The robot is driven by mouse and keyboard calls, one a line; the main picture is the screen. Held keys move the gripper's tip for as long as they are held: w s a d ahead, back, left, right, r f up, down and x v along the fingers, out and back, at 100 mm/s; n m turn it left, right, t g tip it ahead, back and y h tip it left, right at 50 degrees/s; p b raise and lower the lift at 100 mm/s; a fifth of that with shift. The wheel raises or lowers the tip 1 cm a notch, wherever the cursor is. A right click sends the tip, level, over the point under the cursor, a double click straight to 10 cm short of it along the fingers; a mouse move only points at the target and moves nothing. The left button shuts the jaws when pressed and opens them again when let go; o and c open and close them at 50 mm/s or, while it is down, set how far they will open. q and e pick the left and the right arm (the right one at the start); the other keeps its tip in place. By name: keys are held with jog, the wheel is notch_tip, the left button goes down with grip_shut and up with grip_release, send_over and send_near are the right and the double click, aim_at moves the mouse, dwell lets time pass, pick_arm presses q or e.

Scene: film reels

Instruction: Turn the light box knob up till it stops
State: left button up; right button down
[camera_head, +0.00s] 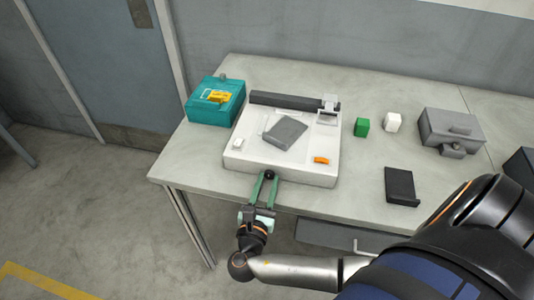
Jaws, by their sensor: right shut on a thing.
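The light box (285,177) is a low white box near the front edge of the table. A small dark knob (270,174) is on its front face, left of the middle. My right gripper (264,185) reaches it from the front, with its two green fingers shut on the knob. The fingers partly hide the knob, and its turn angle cannot be made out. My left gripper is out of view.
A grey flat piece (285,132) and an orange piece (321,160) lie on the light box. A teal box (215,102) stands behind left. Green (362,127) and white (393,122) blocks, a grey box (451,128) and a dark holder (401,185) stand right.

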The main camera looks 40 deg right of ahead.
jog(key=shift+m, duration=1.9)
jog(key=c, duration=0.6)
grip_release()
